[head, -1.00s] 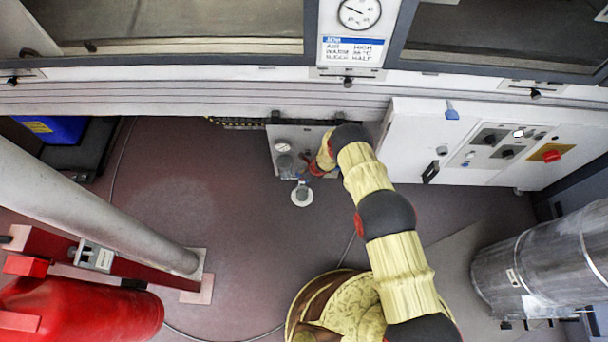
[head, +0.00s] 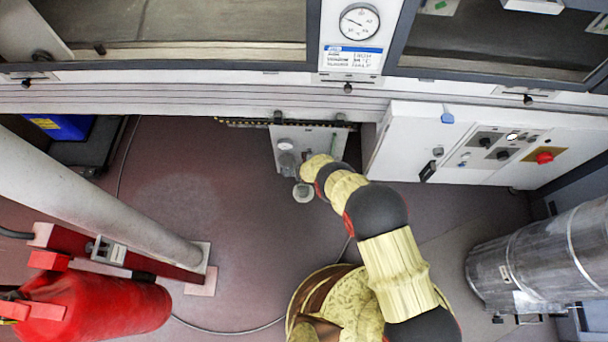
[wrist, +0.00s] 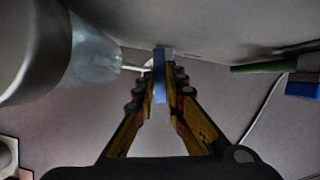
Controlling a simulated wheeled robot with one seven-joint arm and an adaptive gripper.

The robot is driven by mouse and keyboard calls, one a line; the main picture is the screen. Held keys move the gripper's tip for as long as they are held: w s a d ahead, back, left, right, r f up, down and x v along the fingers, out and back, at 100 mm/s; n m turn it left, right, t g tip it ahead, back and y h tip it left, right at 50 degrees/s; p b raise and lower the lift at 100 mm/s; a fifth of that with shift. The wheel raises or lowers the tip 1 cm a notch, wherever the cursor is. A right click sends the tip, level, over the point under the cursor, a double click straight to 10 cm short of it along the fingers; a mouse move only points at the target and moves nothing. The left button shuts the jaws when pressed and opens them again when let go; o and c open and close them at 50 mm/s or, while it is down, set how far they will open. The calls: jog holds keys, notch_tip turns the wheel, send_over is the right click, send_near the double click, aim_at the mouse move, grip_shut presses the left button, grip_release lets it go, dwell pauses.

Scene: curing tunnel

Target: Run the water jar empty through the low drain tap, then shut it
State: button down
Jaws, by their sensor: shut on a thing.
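The water jar (wrist: 95,52) is a translucent bowl below a grey cylinder at the left of the wrist view. In the head view the jar (head: 287,161) is small, on a pale panel under a round gauge. A thin pale stem runs from the jar to a blue lever (wrist: 159,78), which looks like the drain tap. My gripper (wrist: 161,88) is shut on this lever, with one finger on each side. In the head view my arm hides the fingers and the tap. The water level and any flow cannot be made out.
A pale round cup or drain (head: 303,193) is on the floor below the jar. A white control cabinet (head: 405,145) stands close to the right of my arm. A red extinguisher (head: 95,310) and a thick post (head: 110,190) are at left. The floor between is mostly clear.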

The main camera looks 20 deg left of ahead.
jog(key=shift+m, duration=0.3)
jog(key=c, duration=1.9)
grip_release()
jog(key=shift+o, duration=0.3)
jog(key=shift+r, duration=0.15)
jog(key=v, duration=1.1)
jog(key=shift+s+r, duration=0.25)
jog(key=shift+s, duration=0.05)
jog(key=shift+a, duration=0.1)
